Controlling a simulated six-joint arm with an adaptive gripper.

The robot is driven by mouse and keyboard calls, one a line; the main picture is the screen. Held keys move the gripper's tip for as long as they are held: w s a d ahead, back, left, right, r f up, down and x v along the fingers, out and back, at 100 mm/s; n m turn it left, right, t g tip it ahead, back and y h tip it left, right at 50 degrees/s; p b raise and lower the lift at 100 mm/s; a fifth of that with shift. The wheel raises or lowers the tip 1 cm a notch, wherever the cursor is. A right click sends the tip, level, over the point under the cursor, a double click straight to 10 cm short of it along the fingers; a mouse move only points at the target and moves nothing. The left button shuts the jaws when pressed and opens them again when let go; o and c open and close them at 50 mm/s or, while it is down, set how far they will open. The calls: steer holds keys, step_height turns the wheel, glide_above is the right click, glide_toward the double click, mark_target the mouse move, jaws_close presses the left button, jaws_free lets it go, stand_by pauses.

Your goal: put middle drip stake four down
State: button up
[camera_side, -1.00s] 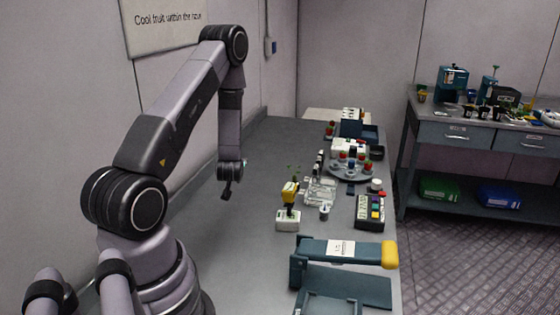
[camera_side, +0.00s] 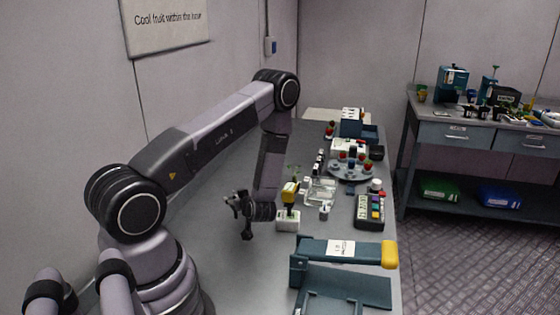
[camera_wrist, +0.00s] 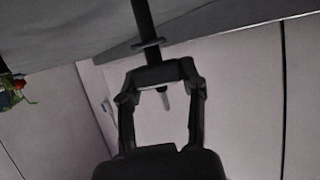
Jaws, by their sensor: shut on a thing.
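My gripper (camera_side: 238,206) is low over the grey bench, left of the white block with the yellow-topped piece, and points sideways to the left. In the wrist view my gripper (camera_wrist: 163,77) is closed on a thin dark stake (camera_wrist: 145,22). The stake has a small collar just beyond the fingers, a long dark shaft running to the top edge, and a short pale tip on the near side between the fingers. In the side view the stake is too small and dark to tell from the fingers. I cannot tell which other piece is a stake or its place.
The white block (camera_side: 289,225) carries a yellow piece (camera_side: 289,192) and a green sprig. A clear rack (camera_side: 321,191), a keypad box (camera_side: 370,211) and a round tray (camera_side: 349,173) stand to the right. Bench left is clear.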

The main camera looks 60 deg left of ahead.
steer(key=shift+f, duration=0.55)
steer(key=shift+f, duration=0.1)
steer(key=o, duration=0.8)
